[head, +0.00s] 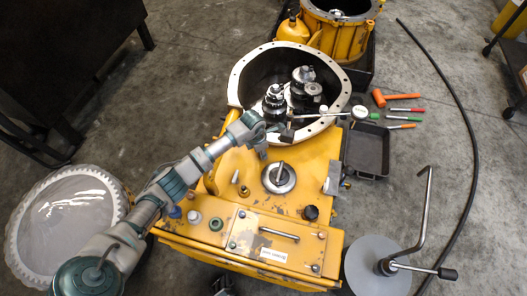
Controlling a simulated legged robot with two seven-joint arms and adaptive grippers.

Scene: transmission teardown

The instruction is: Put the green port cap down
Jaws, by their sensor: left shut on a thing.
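My left arm comes in from the left and reaches over the yellow gearbox housing (235,165). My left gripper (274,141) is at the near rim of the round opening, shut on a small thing. The fingers hide most of it, so its colour does not show; it fits the green port cap of the task. Several other small caps and plugs stand on the housing top: a pale grey-green one (194,216), an olive one (215,223) and a black one (310,212). My right gripper is not in view.
Gears (303,88) stand in the opening. A grey disc with a crank (378,268) is lower right. Bare floor lies between.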

